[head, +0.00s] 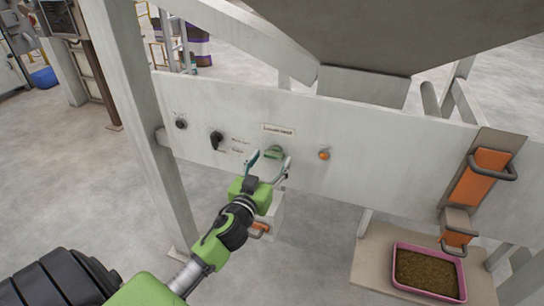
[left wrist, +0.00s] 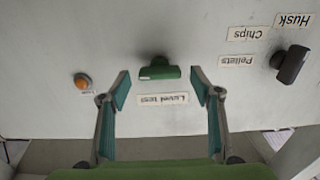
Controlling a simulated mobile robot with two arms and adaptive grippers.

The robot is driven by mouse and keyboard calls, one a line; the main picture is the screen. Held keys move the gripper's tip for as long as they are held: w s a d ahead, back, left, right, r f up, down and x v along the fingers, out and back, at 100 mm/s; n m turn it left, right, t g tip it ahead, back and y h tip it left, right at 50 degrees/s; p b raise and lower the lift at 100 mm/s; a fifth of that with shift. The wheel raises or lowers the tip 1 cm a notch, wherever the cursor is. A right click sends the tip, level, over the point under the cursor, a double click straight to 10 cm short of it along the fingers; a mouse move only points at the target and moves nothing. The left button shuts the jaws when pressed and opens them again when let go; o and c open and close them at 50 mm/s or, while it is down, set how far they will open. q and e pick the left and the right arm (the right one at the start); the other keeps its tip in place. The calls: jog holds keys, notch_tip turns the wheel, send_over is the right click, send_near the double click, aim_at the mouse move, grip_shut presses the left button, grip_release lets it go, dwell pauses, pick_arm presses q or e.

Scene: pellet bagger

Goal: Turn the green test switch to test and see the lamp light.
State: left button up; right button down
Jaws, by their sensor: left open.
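The green test switch (head: 274,152) sits on the pale panel under a small label plate. It shows in the upside-down left wrist view (left wrist: 158,71) with its handle lying level across the picture. My left gripper (head: 270,161) is open in front of the switch. In the left wrist view its two fingertips (left wrist: 160,84) stand on either side of the handle, with a gap at each side. The orange lamp (head: 324,155) is right of the switch, also in the left wrist view (left wrist: 82,82); I cannot tell whether it is lit. My right gripper is not in view.
A black selector (head: 216,139) with Husk, Chips and Pellets labels and a black knob (head: 181,124) are left of the switch. An orange-faced bracket with handles (head: 482,178) is at right. A pink tray of pellets (head: 398,283) stands below. A hopper hangs above the panel.

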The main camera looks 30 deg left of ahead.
pick_arm(q)
jog(key=shift+x, duration=0.75)
jog(key=c, duration=1.1)
